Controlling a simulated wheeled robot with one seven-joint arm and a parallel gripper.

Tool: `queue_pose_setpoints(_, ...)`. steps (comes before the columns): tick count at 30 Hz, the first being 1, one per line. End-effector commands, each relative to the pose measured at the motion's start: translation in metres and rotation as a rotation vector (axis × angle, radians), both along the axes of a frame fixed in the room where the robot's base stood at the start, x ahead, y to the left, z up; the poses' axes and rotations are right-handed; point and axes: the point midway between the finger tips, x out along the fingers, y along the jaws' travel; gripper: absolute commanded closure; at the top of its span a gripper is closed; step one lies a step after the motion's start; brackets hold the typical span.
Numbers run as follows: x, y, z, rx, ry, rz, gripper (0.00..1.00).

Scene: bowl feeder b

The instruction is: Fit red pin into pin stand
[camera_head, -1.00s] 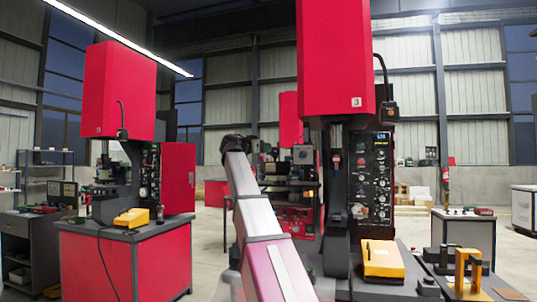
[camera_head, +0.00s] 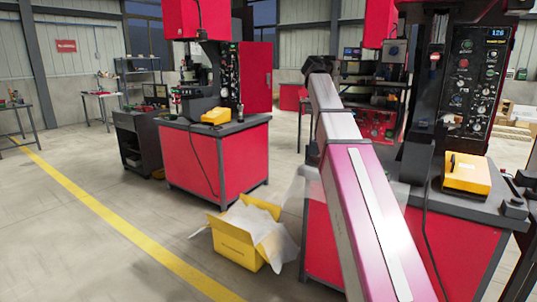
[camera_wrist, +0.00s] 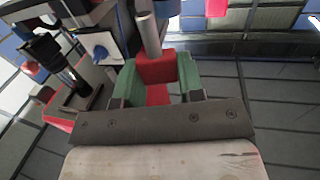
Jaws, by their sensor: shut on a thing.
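My gripper (camera_wrist: 158,80) shows in the wrist view, its two green fingers shut on the red pin (camera_wrist: 156,67). The pin's red part is blocky and sits between the fingers. A grey metal cylinder (camera_wrist: 148,36) extends upward in the picture from the red part; I cannot tell for certain whether it belongs to the pin. In the head view my arm crosses the middle, but the gripper and the pin do not show there. I cannot make out the pin stand in either current view.
A red machine bench (camera_head: 455,232) with a yellow box (camera_head: 467,174) stands close at right. Another red bench (camera_head: 215,160) stands farther left. An open yellow carton (camera_head: 238,238) with wrapping lies on the floor between them.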

Motion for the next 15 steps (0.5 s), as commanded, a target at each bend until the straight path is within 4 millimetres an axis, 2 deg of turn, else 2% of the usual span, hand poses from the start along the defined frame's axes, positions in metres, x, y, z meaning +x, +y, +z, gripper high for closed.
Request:
queue_pose_setpoints(1, 0.001, 0.006, -0.024, 0.001, 0.003, 0.056, 0.91)
queue_pose_setpoints(3, 0.007, 0.015, -0.049, -0.001, 0.003, 0.138, 0.91)
queue_pose_setpoints(9, 0.016, 0.043, -0.118, 0.002, 0.002, 0.365, 0.91)
queue_pose_setpoints(15, 0.012, 0.074, -0.183, 0.002, 0.002, 0.581, 0.91)
